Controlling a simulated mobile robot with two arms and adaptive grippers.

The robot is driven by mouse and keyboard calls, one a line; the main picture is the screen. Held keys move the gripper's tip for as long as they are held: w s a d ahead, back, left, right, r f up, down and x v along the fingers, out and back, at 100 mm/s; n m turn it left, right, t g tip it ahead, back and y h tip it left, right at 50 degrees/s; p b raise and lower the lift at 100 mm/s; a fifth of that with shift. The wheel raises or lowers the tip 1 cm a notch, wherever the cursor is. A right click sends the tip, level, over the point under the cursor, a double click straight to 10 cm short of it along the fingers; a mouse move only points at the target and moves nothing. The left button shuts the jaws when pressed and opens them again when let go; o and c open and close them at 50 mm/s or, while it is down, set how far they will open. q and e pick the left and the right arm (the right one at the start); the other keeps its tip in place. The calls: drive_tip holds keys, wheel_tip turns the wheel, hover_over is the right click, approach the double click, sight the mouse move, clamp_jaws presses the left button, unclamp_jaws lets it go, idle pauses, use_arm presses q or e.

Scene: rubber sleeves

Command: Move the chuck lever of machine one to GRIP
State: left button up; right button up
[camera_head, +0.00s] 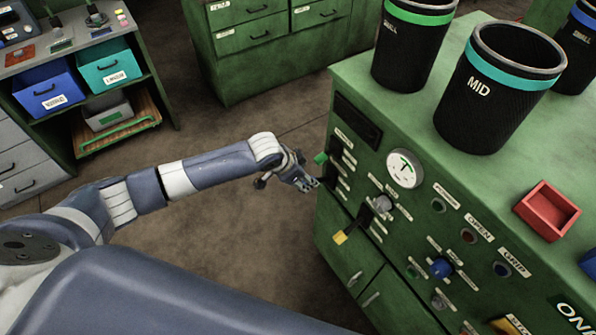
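The green machine (330,215) stands at the right, with a sign reading "ONE" in part at the bottom right corner. Its front panel has a lever with a green handle (320,158) in an upper slot and a lever with a yellow handle (340,237) lower down. Labels reading OPEN (480,230) and GRIP (513,262) sit beside dark round lamps. The small lever labels are too small to read. My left gripper (313,183) is just left of the panel, below the green handle, and holds nothing that I can see. My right gripper is out of view.
A round gauge (404,169), a grey knob (382,203) and a blue knob (441,267) are on the panel. Black bins, one marked MID (480,115), and a red tray (547,210) stand on top. Shelves with boxes are at the left. The floor between is clear.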

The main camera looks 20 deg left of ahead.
use_arm(q)
drive_tip(key=shift+v, duration=1.9)
